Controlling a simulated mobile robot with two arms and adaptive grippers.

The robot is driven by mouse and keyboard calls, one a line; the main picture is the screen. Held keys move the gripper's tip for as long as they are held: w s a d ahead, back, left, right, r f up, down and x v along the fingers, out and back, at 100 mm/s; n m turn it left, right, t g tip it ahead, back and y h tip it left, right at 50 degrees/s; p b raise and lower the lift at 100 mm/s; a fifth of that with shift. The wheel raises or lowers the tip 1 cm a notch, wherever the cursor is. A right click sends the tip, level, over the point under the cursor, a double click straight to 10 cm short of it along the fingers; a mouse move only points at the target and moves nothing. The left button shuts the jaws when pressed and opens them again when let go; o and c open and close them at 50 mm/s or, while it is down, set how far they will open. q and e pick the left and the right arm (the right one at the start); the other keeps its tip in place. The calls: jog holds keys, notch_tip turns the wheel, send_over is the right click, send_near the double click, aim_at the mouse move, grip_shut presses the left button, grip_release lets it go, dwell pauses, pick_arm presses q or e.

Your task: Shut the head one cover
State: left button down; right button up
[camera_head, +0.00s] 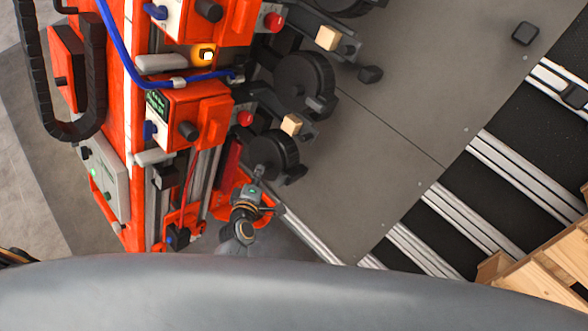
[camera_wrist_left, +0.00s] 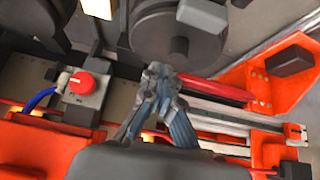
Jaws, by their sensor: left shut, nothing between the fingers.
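My left gripper (camera_head: 259,173) is shut and empty, beside the lower dark reel (camera_head: 270,154) of the orange machine. In the left wrist view, the gripper fingers (camera_wrist_left: 157,72) are together just in front of the dark reel (camera_wrist_left: 150,28), close to its hub. A red bar or panel (camera_wrist_left: 218,88) lies just right of the fingertips; a red panel also shows left of the gripper in the head view (camera_head: 228,160). I cannot tell for sure whether this is the head one cover, or whether the fingers touch anything. My right gripper is not in view.
The orange machine (camera_head: 190,112) fills the left side, with a blue cable (camera_head: 122,60) and a red button (camera_head: 245,118). A second reel (camera_head: 302,82) sits higher up. Grey floor plate (camera_head: 400,110) is open to the right, then rails and a wooden pallet (camera_head: 545,270).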

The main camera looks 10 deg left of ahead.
pick_arm(q)
jog(key=s+a+r+p, duration=0.3)
jog(key=s+a, duration=0.1)
jog(key=shift+s, duration=0.15)
dwell(0.9)
dwell(0.5)
jog(key=s+f+m+g+b, duration=0.1)
jog(key=s+f+m+g, duration=0.15)
jog(key=s+f, duration=0.4)
jog(key=s+d+f+m+g+h+b, duration=0.1)
jog(key=s+f+m+g+b, duration=0.15)
jog(key=f, duration=0.65)
jog(key=s+f+m+g, duration=0.1)
jog(key=s+f+m, duration=0.35)
jog(key=f, duration=0.35)
jog(key=s+a+f+m+g+b, duration=0.1)
jog(key=s+a+f+m+g, duration=0.2)
jog(key=s+f, duration=0.3)
jog(key=s+a+f+m+g+y+b, duration=0.1)
jog(key=s+f, duration=0.5)
jog(key=s, duration=0.9)
jog(key=a+m+g+b, duration=0.1)
jog(key=a+m+g, duration=0.1)
jog(key=m, duration=0.1)
jog(key=shift+f, duration=0.3)
jog(key=shift+s, duration=0.1)
